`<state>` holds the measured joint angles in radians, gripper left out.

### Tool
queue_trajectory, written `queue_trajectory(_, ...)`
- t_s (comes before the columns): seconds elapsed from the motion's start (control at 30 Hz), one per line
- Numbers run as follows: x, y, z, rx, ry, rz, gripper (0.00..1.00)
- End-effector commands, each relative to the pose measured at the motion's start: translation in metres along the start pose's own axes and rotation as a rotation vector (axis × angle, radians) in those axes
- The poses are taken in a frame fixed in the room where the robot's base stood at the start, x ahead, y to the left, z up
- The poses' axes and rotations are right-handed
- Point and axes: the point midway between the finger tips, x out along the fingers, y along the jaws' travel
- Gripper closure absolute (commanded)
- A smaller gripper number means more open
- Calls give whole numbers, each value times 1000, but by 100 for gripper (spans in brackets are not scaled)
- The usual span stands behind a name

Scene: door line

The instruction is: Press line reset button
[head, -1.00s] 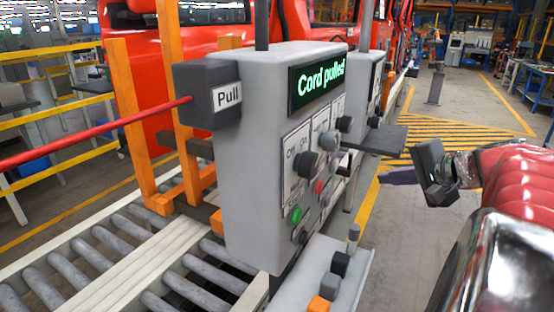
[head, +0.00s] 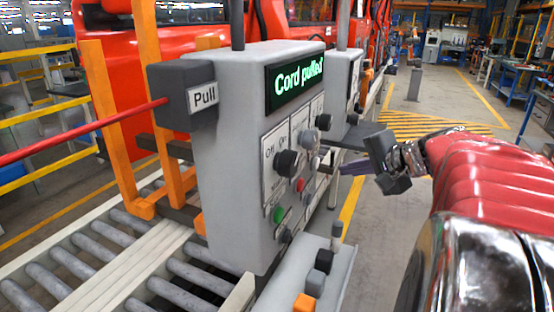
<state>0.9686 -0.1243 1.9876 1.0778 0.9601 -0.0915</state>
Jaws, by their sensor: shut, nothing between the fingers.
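The labels are too small to read, so I cannot tell which is the line reset button. My gripper (head: 324,168) is shut and empty, its fingers pointing left at the control face. Its tips are close to the controls; I cannot tell whether they touch.
A red cord (head: 85,132) runs left from a box marked "Pull" (head: 180,98). A lower panel (head: 312,275) with small buttons sits below. A roller conveyor (head: 95,265) lies at left.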

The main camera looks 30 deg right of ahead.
Motion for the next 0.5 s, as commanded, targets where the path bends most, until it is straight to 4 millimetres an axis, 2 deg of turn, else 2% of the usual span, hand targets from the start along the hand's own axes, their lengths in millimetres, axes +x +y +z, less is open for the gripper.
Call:
queue_trajectory(0.3,21,-16,16,-2,-2,0,100)
queue_trajectory(0.5,26,-19,19,-1,0,0,100)
